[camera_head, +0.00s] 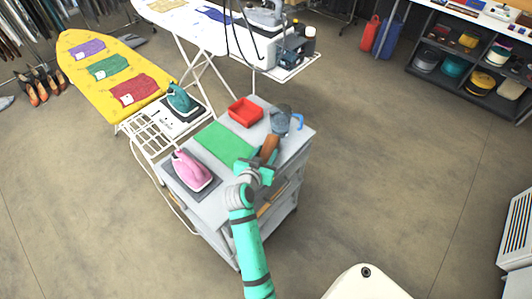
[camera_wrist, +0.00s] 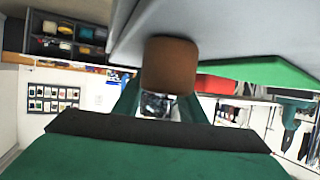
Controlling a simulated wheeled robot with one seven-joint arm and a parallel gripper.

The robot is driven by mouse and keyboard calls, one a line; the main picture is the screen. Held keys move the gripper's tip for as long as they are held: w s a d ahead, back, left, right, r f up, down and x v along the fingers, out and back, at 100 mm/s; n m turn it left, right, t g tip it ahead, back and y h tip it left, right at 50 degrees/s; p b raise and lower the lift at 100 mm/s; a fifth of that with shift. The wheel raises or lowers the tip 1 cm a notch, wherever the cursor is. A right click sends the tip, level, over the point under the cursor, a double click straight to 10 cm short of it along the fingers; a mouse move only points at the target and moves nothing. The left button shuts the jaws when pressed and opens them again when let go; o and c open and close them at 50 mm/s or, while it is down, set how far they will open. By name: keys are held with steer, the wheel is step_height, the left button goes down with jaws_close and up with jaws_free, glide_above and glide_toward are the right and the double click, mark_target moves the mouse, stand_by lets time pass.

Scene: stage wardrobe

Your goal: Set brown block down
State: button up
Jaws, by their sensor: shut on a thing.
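The brown block (camera_head: 269,146) is held at the end of my arm, over the grey cart top near its right front part. My gripper (camera_head: 258,168) is shut on the block. In the wrist view the brown block (camera_wrist: 169,65) fills the space between the two green fingers of my gripper (camera_wrist: 158,98). The cart top (camera_head: 222,205) lies close by; in the wrist view its grey surface (camera_wrist: 225,28) appears at the top. I cannot tell whether the block touches the surface.
A green mat (camera_head: 224,144) lies left of the block. A red tray (camera_head: 245,112) and a clear jug with blue handle (camera_head: 283,120) stand behind. A pink iron (camera_head: 192,170) stands front left. A yellow ironing board (camera_head: 108,72) is at the back left.

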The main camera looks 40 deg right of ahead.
steer(key=o, duration=1.3)
steer(key=shift+f, duration=0.1)
